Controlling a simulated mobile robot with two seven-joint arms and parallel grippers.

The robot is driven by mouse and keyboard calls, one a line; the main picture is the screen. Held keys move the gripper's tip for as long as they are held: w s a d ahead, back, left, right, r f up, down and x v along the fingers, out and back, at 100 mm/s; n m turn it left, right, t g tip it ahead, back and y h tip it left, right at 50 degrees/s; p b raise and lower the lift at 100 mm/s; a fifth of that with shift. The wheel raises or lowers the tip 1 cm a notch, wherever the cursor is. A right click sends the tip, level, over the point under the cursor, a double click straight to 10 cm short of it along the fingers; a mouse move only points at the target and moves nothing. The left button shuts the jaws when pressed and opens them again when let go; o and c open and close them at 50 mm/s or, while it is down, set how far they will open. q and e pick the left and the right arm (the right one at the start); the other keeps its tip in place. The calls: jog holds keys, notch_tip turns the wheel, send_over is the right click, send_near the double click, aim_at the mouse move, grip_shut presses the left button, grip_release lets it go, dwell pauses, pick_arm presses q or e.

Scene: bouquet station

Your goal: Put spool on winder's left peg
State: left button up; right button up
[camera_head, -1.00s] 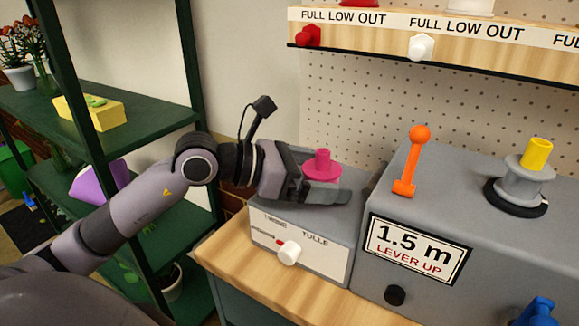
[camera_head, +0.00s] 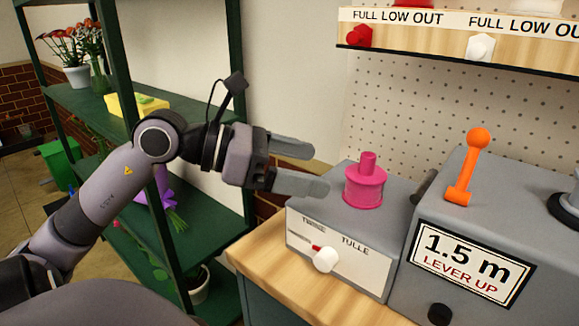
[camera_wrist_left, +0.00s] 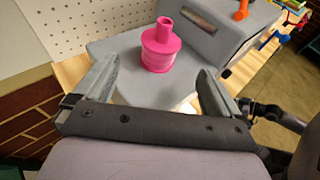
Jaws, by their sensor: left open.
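The pink spool (camera_head: 364,190) stands upright on top of the grey box (camera_head: 345,222) at the winder's left end. It also shows in the left wrist view (camera_wrist_left: 159,52). A narrower pink stub (camera_head: 368,160) rises from its middle; I cannot tell whether this is the peg or part of the spool. My left gripper (camera_head: 318,171) is open and empty just left of the spool. Its fingers point toward the spool, with a gap between, as the left wrist view (camera_wrist_left: 156,72) shows. My right gripper is not in view.
The box front has a TULLE label and a white knob (camera_head: 325,260). To its right is a grey housing (camera_head: 430,225) with an orange lever (camera_head: 467,165) and a "1.5 m LEVER UP" sign (camera_head: 467,262). A green shelf (camera_head: 200,232) stands left, behind my arm. A pegboard (camera_head: 400,105) is behind.

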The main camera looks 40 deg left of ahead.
pick_arm(q)
jog(key=shift+v, duration=0.9)
